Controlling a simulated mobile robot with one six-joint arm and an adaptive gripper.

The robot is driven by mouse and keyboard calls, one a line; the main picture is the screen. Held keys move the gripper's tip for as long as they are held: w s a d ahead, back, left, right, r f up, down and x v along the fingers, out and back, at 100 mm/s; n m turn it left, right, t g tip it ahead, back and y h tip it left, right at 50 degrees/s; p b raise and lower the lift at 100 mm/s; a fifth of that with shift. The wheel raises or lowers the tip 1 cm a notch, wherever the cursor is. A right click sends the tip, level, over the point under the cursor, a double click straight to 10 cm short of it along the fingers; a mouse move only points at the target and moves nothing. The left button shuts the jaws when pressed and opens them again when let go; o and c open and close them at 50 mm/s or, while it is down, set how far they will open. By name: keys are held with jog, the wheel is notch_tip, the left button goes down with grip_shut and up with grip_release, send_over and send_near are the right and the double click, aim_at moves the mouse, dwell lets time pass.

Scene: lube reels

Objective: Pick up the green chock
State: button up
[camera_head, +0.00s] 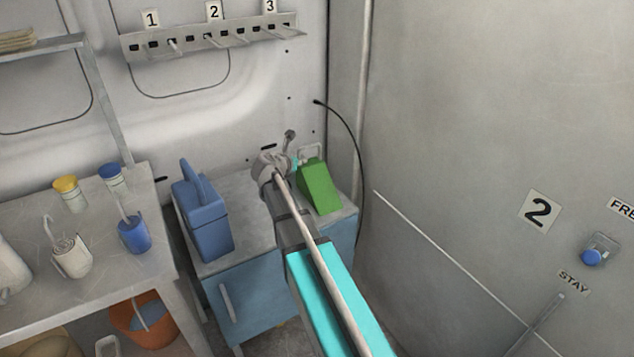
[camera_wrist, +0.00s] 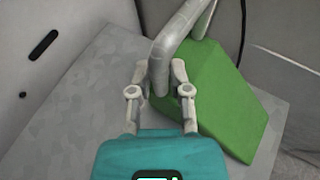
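The green chock (camera_head: 319,186) is a wedge with a grey bent-tube handle (camera_head: 311,152). It stands on the right part of the blue cabinet's grey top. In the wrist view the chock (camera_wrist: 228,105) fills the right of centre and its handle (camera_wrist: 180,38) curves down in front of it. My gripper (camera_head: 291,165) is at the chock's left side, by the handle. In the wrist view my gripper's fingers (camera_wrist: 159,72) are apart, one on each side of the handle tube. I cannot tell whether they press on it. My arm hides part of the cabinet top.
A blue jug (camera_head: 203,220) stands on the left of the blue cabinet (camera_head: 250,300). The wall with a black cable (camera_head: 352,135) is close behind and right. A workbench (camera_head: 110,275) with cups and jars is at left. A hook rack (camera_head: 210,38) is above.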

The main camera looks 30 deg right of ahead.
grip_shut()
jog(key=shift+r, duration=0.15)
notch_tip(320, 180, up, 2)
jog(key=p, duration=0.2)
jog(key=shift+r+p, duration=0.25)
jog(key=shift+p, duration=0.15)
jog(key=s+a+r+p, duration=0.6)
jog(key=s+r+p, duration=0.4)
jog(key=s, duration=0.2)
jog(key=shift+s+r, duration=0.15)
jog(key=shift+s, duration=0.1)
dwell(0.5)
